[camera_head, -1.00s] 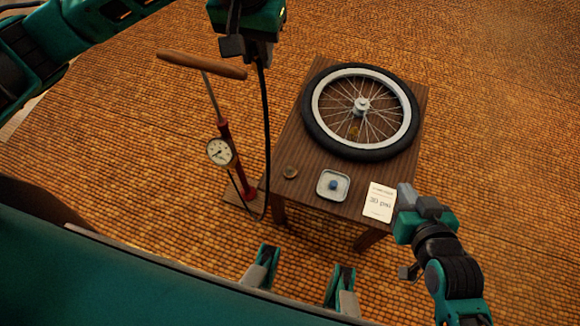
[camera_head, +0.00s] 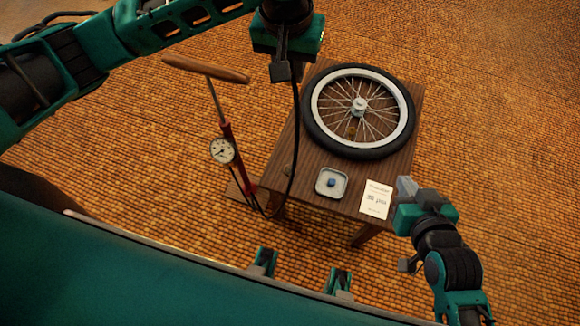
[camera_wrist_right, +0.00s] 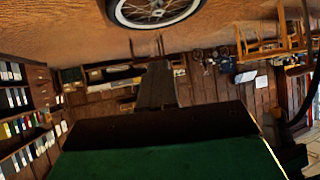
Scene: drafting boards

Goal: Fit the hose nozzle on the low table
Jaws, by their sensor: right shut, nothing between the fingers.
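My left gripper (camera_head: 283,70) is above the low table's (camera_head: 318,147) far left side. The black hose (camera_head: 296,130) hangs from it and curves down to the red floor pump (camera_head: 228,145). The nozzle itself is hidden in the gripper. A spoked wheel with a black tyre (camera_head: 398,142) lies flat on the table, right of the left gripper and apart from it. The wheel also shows at the top of the right wrist view (camera_wrist_right: 150,12). My right gripper (camera_head: 404,187) is shut and empty by the table's front right corner, near the card.
A small square tray (camera_head: 322,193) with a blue piece (camera_head: 332,183) and a white card (camera_head: 376,198) marked in psi lie along the table's front. A small round brown piece (camera_head: 287,170) is partly behind the hose. The pump with its gauge (camera_head: 222,151) stands left of the table.

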